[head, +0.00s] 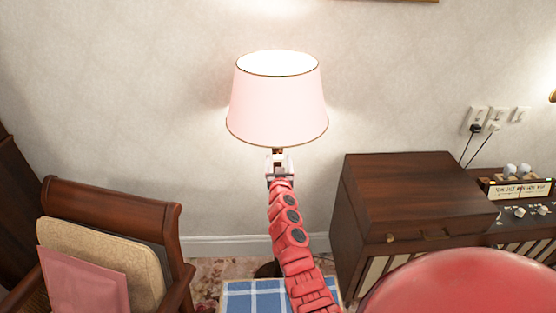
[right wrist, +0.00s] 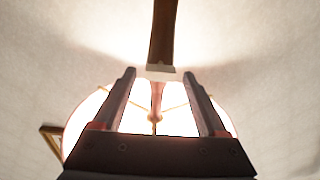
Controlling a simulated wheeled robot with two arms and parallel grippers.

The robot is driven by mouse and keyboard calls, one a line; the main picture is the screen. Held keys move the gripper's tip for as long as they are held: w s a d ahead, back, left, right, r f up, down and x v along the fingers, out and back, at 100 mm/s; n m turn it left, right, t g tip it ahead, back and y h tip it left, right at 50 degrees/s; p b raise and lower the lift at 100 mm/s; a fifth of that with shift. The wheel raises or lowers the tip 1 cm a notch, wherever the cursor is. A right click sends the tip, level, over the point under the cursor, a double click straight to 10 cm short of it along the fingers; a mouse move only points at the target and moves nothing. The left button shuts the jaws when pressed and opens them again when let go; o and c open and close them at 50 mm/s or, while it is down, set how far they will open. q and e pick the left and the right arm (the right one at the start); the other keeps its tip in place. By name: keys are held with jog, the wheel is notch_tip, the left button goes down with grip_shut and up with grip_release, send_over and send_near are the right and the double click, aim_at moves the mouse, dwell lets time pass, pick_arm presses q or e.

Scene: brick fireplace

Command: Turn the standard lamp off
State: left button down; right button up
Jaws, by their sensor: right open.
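The standard lamp is lit, with a pink shade (head: 277,108) in the upper middle of the head view. In the right wrist view its glowing shade (right wrist: 85,125) fills the lower part, with the brown pole (right wrist: 162,35) above it. A pale fitting (right wrist: 160,75) sits where the pole meets the narrow stem. My right gripper (head: 279,160) is just below the shade, at the pole. It is open, and its two fingers (right wrist: 159,74) show on either side of the stem and fitting. I cannot tell whether they touch. My arm hides much of the lower pole. My left gripper is out of view.
A wooden armchair with cushions (head: 105,245) stands at left. A dark wooden cabinet (head: 405,205) stands at right, with a device with knobs (head: 520,210) beside it. Wall sockets (head: 495,116) are above. A blue checked cloth (head: 250,297) lies in front.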

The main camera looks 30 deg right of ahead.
jog(key=shift+x, duration=1)
jog(key=shift+a, duration=0.1)
grip_shut()
